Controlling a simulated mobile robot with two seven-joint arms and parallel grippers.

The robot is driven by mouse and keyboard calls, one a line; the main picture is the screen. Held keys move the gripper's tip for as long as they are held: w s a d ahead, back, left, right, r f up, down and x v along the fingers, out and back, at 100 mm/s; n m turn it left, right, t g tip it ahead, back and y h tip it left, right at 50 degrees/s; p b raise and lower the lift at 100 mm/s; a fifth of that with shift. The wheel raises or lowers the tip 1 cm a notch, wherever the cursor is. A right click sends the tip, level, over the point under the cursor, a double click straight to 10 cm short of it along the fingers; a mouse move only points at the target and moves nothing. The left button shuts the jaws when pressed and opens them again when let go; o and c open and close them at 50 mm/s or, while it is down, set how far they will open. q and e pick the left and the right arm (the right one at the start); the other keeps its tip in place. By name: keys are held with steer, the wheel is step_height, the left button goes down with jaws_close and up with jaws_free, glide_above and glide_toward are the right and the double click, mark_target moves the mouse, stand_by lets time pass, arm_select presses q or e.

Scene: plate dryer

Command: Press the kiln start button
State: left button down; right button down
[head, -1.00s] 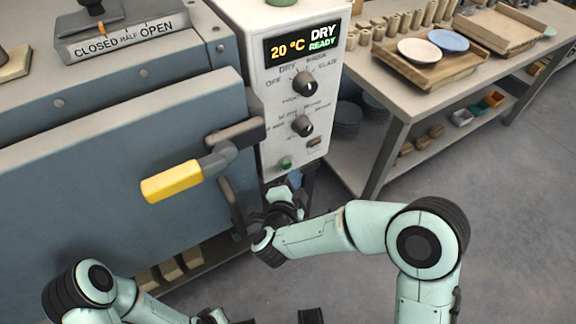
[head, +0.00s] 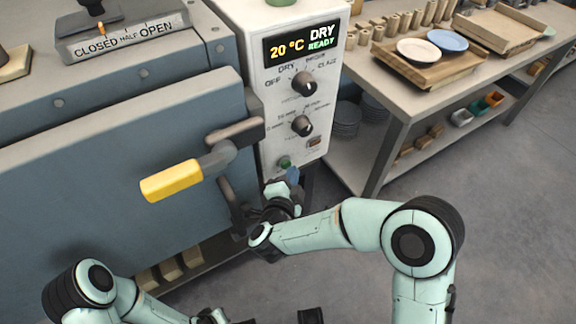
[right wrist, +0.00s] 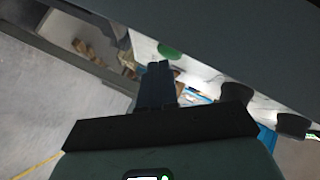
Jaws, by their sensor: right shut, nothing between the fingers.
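The white control panel (head: 290,108) of the kiln has a lit display (head: 302,42) reading 20 °C, DRY, READY. A small green button (head: 285,161) sits low on the panel, below two dark knobs. My right gripper (head: 291,176) is shut and empty, with its blue fingertips just below the green button. In the right wrist view the shut fingers (right wrist: 156,80) point toward a green round button (right wrist: 168,51) on the white panel. I cannot tell whether the tips touch it. Only my left arm shows at the lower left; its gripper is not clearly visible.
The kiln's blue-grey door (head: 100,185) with its yellow handle (head: 171,181) stands left of my right gripper. Two dark knobs (head: 304,84) stick out of the panel. A table (head: 400,92) with plates and trays stands at the right; the floor there is clear.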

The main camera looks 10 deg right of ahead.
steer(key=shift+w+a+r, duration=0.15)
steer(key=shift+w+r, duration=0.05)
steer(key=shift+w, duration=0.15)
stand_by(1.0)
steer(key=shift+s+f, duration=0.1)
steer(key=shift+s, duration=0.15)
stand_by(0.4)
steer(key=shift+s+d+f+p, duration=0.1)
steer(key=shift+s+d, duration=0.25)
steer(key=shift+s, duration=0.45)
steer(key=shift+s+d+r+p, duration=0.15)
steer(key=shift+s+d, duration=0.15)
steer(key=shift+s, duration=0.5)
steer(key=shift+s+d+f+p, duration=0.15)
steer(key=shift+s+d, duration=0.2)
steer(key=shift+s, duration=0.45)
